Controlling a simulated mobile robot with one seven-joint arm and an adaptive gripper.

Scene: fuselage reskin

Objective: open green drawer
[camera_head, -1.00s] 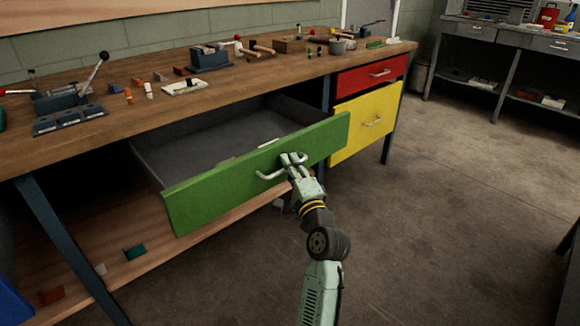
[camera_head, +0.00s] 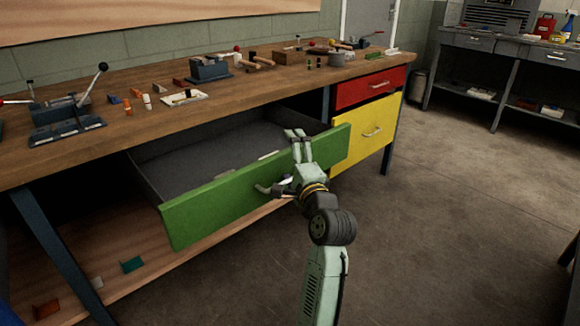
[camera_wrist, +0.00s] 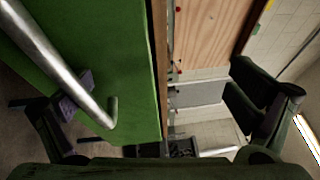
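The green drawer (camera_head: 215,208) stands well pulled out under the workbench, and its grey inside shows. Its metal bar handle (camera_head: 264,189) is partly hidden by my gripper (camera_head: 297,137) in the head view. My gripper is in front of the drawer's face, with its fingers reaching up to about the top edge. In the wrist view the handle (camera_wrist: 62,62) crosses the green front at upper left. The fingers of my gripper (camera_wrist: 160,103) are spread wide there. The left finger is partly behind the bar; whether it touches is unclear.
A red drawer (camera_head: 368,88) and a yellow door (camera_head: 366,133) are shut at the right. The wooden benchtop (camera_head: 160,126) holds tools and a vise. A lower shelf (camera_head: 180,262) lies under the drawer. The floor (camera_head: 450,220) at the right is clear.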

